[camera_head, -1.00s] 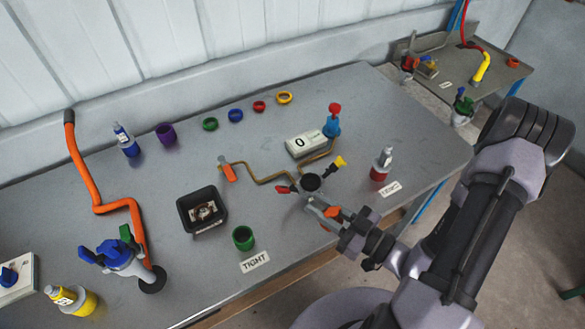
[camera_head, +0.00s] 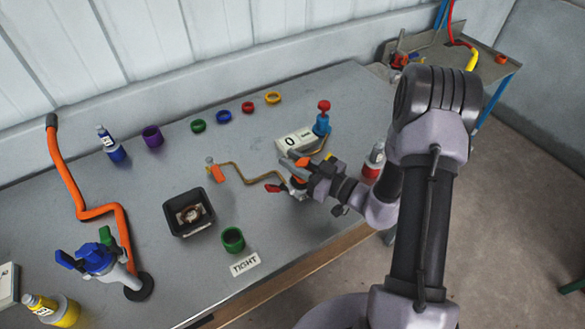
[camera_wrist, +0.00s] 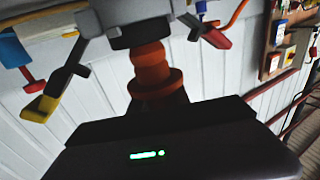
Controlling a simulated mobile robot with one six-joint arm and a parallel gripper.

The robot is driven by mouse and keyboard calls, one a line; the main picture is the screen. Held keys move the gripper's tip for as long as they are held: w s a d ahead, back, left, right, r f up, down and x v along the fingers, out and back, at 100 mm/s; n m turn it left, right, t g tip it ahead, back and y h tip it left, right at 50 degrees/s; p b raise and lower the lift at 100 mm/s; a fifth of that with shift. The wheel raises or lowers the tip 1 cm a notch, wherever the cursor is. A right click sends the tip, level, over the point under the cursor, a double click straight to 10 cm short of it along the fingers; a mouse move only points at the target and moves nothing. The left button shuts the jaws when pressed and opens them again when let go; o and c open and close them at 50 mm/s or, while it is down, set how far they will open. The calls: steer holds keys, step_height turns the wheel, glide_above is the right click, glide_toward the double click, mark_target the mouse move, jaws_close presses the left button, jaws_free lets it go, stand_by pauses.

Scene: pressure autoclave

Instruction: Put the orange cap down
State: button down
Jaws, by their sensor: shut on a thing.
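The orange cap (camera_head: 303,162) is in my gripper (camera_head: 292,160), which is shut on it above the pipe fitting with the red (camera_head: 274,188) and yellow handles. In the wrist view the orange cap (camera_wrist: 151,72) is a stepped round piece close to the dark end of the grey fitting (camera_wrist: 125,14). I cannot tell whether they touch. The yellow handle (camera_wrist: 40,108) and red handle (camera_wrist: 217,39) flank it. My gripper and arm hide most of the fitting in the head view.
A black square bowl (camera_head: 189,228), a green cup (camera_head: 232,239) and a TIGHT label (camera_head: 245,264) stand left of my gripper. A white "0" display (camera_head: 294,142) and a blue valve with a red knob (camera_head: 322,124) are behind. A red-and-grey bottle (camera_head: 372,164) is partly hidden by my arm.

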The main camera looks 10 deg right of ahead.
steer(key=f, duration=0.1)
steer(key=f+b, duration=0.1)
steer(key=f, duration=0.1)
steer(key=shift+w+a+f, duration=0.1)
steer(key=shift+w+f, duration=0.1)
steer(key=shift+w, duration=0.15)
steer(key=shift+r, duration=0.1)
steer(key=c, duration=1.2)
jaws_free()
steer(key=shift+c, duration=0.2)
steer(key=shift+f, duration=0.2)
